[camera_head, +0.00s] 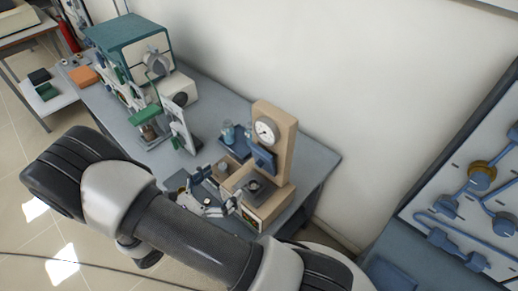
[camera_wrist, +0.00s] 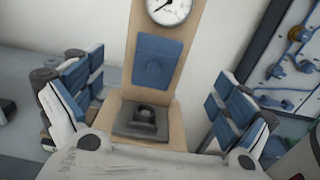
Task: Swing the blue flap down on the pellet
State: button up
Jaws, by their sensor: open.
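The blue flap (camera_head: 264,159) stands raised on the front of a beige upright press with a round dial. In the wrist view the flap (camera_wrist: 155,62) hangs on the beige column, above a dark grey plate (camera_wrist: 140,120). A small round dark piece (camera_wrist: 146,112), which may be the pellet, sits in the middle of that plate; it also shows in the head view (camera_head: 253,186). My gripper (camera_wrist: 160,108) is open and empty, its fingers spread on both sides of the press, apart from the flap. In the head view my gripper (camera_head: 222,200) is at the front left of the press.
The press's dial (camera_wrist: 168,10) is above the flap. A green and white furnace (camera_head: 130,50) stands at the table's far left end. Small blue containers (camera_head: 232,132) stand behind the press. A panel with blue pipes (camera_head: 465,200) is at the right.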

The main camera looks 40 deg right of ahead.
aim_at(260, 153)
jog(key=d, duration=0.5)
jog(key=d+b, duration=0.1)
jog(key=d, duration=0.4)
jog(key=w+d, duration=0.1)
jog(key=d, duration=0.5)
jog(key=shift+b, duration=0.4)
jog(key=shift+w, duration=0.1)
jog(key=shift+c, duration=0.4)
jog(key=c, duration=1.5)
